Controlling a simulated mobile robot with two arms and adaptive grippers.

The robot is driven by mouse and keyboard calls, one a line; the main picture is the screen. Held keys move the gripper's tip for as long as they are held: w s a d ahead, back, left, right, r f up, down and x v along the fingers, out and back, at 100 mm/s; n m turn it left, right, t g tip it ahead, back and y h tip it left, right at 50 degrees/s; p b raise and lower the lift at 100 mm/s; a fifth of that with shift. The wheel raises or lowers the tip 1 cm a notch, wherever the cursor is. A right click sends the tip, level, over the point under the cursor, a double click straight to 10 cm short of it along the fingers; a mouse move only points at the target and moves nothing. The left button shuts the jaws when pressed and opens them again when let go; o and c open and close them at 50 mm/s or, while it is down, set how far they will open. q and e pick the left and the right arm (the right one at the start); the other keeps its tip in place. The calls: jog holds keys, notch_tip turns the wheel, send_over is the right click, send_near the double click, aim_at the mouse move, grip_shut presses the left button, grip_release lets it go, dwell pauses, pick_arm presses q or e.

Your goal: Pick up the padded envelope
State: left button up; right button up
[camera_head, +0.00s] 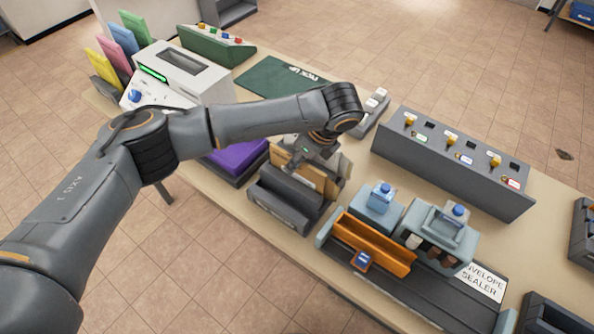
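Tan envelopes (318,179) stand on edge in a dark grey holder (284,207) near the front edge of the table. I cannot tell which of them is the padded envelope. My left arm comes in from the left, and its gripper (309,156) points down over the back part of the holder, at the envelopes. The gripper's wrist hides part of them, and the fingertips are too small and covered to show whether they are open or shut. My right gripper is not in view.
Right of the holder is the envelope sealer (432,270) with an orange tray (371,246). Behind it stands a long grey keyed box (452,160). A purple stack (238,158) and a white machine (180,75) stand left. A dark green pick-up mat (277,77) lies clear behind.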

pick_arm(q)
jog(key=shift+f, duration=0.15)
jog(key=shift+c, duration=0.4)
grip_shut()
